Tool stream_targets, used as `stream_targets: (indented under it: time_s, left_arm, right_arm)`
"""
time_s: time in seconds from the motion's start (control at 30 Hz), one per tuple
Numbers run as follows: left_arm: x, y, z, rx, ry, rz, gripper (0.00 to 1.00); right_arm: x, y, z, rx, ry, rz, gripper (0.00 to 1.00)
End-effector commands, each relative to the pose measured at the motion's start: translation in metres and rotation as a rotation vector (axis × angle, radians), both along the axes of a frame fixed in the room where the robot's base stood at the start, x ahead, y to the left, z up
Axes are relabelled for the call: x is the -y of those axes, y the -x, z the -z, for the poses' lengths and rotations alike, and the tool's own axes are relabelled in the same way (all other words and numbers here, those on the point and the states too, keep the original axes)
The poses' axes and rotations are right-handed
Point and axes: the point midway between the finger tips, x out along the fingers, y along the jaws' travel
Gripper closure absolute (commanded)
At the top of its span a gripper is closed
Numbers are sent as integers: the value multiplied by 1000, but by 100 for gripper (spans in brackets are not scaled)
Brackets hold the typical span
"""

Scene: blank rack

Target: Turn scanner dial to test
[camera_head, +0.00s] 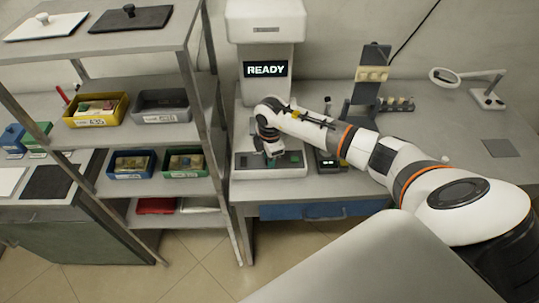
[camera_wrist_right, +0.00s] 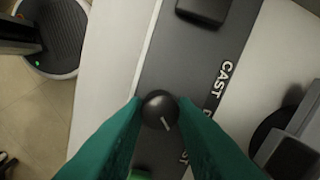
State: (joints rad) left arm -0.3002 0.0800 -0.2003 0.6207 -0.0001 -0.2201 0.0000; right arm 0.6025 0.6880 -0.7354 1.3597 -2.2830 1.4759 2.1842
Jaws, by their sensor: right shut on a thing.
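The scanner (camera_head: 265,30) is a tall white machine with a lit display (camera_head: 265,69) reading READY. Its dark front panel holds the dial, a round black knob (camera_wrist_right: 158,106) with a short white mark pointing down and slightly right in the right wrist view. The word CAST is printed beside the panel's upper part; lower lettering is mostly hidden by a finger, with ST showing. My right gripper (camera_head: 270,162) is at the front panel, its green fingers on both sides of the knob, shut on it. My left gripper is not in view.
A shelf rack with yellow (camera_head: 97,110), grey (camera_head: 162,106), blue and green bins stands left of the scanner. A small dark device (camera_head: 328,162) sits right of the panel. A stand (camera_head: 371,75) and a magnifier lamp (camera_head: 445,77) are farther right on the bench.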

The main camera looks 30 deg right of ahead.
Motion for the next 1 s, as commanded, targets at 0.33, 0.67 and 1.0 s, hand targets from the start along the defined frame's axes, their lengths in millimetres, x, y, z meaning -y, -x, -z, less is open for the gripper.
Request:
stream_targets:
  time_s: [0.33,0.67,1.0]
  left_arm:
    - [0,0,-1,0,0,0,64]
    - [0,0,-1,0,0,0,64]
    - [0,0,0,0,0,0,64]
  right_arm:
    - [1,-1,-1,4,2,26,98]
    - [1,-1,-1,3,1,25,55]
    - [0,0,-2,2,1,23,53]
